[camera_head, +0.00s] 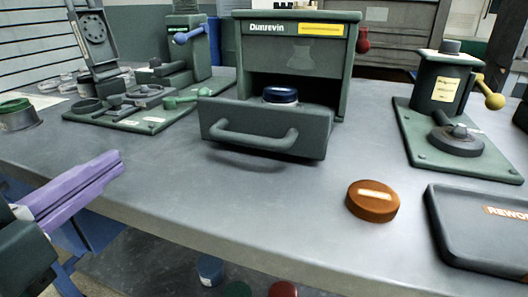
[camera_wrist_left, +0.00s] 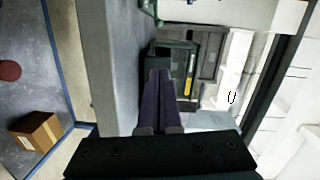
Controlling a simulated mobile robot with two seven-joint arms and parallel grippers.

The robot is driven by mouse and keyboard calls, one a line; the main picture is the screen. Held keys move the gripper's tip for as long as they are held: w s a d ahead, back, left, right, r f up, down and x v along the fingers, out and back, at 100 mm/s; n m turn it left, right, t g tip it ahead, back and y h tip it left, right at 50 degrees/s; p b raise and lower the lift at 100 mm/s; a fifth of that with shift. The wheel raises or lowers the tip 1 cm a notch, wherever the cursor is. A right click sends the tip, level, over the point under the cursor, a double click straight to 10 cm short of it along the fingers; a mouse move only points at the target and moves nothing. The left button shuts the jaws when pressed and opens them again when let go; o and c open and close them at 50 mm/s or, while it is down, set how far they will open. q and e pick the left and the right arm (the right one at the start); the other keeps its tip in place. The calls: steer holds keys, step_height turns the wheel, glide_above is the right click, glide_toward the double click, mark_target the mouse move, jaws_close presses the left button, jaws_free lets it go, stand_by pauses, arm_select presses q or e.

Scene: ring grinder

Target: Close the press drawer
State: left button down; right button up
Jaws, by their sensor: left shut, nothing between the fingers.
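The press (camera_head: 300,55) is a green box labelled "Dumrevin" standing on the grey table. Its drawer (camera_head: 265,125) is pulled out toward me, with a curved handle (camera_head: 253,136) on the front. A dark blue-lidded round item (camera_head: 281,95) sits in the drawer. My left gripper (camera_head: 118,160), with purple fingers, is shut and empty, left of the drawer and near the table's front edge, apart from the handle. In the left wrist view its fingers (camera_wrist_left: 160,85) are together. My right gripper is not in view.
A brown puck (camera_head: 372,201) and a dark "REWORK" tray (camera_head: 480,225) lie at the front right. A green device with a yellow-knobbed lever (camera_head: 437,85) stands at the right, and another green fixture (camera_head: 140,105) at the left. Table in front of the drawer is clear.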

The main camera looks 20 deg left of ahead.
arm_select(q)
steer(key=d+f+m+h, duration=0.2)
steer(key=m, duration=0.1)
glide_toward(208, 122)
steer(key=shift+t, duration=0.3)
steer(key=w, duration=0.3)
steer(key=w+p, duration=0.1)
steer(key=w, duration=0.3)
steer(key=shift+f, duration=0.2)
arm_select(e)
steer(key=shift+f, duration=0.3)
